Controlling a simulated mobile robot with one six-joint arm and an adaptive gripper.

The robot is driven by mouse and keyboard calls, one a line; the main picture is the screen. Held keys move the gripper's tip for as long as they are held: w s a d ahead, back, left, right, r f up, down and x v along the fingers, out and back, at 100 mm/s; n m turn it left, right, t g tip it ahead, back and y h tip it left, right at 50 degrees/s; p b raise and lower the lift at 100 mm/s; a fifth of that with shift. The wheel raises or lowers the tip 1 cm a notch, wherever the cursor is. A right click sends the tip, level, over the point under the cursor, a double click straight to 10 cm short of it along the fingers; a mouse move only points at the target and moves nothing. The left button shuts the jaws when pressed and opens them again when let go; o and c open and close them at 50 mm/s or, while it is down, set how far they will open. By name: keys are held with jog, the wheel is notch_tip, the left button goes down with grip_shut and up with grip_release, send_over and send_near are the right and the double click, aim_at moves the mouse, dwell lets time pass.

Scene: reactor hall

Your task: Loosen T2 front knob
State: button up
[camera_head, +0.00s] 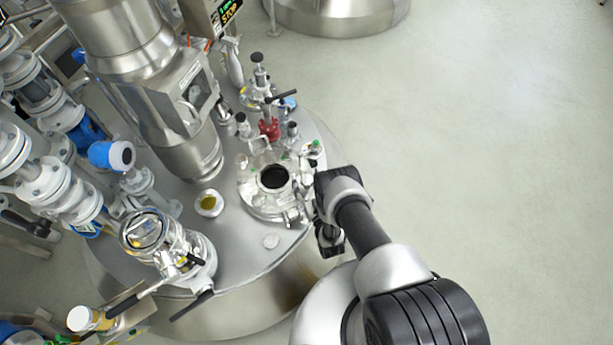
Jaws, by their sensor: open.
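The top of a steel reactor tank (236,245) fills the middle of the view. On it is a round flanged port (258,203) with a dark open centre. Small clamp or knob parts (293,214) sit at the port's front right edge. I cannot read a T2 label or tell for sure which part is the front knob. My arm reaches in from the lower right. My gripper (329,240) is at the tank's right rim, just right of these parts. It is open and appears apart from them. Its fingertips are small and partly hidden.
A thick steel column (150,80) rises left of the port. A red fitting (269,128) and several small valves stand behind it. A sight-glass fitting (150,232) with black handles is at front left. White piping (45,180) lines the left. The floor (480,130) at right is clear.

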jog(key=shift+c, duration=0.2)
jog(key=c, duration=1)
jog(key=shift+c, duration=0.2)
jog(key=shift+d+n+y, duration=0.1)
jog(key=shift+n+y, duration=0.3)
jog(key=shift+y, duration=0.2)
jog(key=n+g+y, duration=0.2)
jog(key=y, duration=0.1)
jog(key=shift+w+d+n+y, duration=0.1)
jog(key=shift+n+y, duration=0.2)
jog(key=shift+n+g+y, duration=2.2)
jog(key=shift+y, duration=0.3)
jog(key=shift+a, duration=0.2)
jog(key=o, duration=1.1)
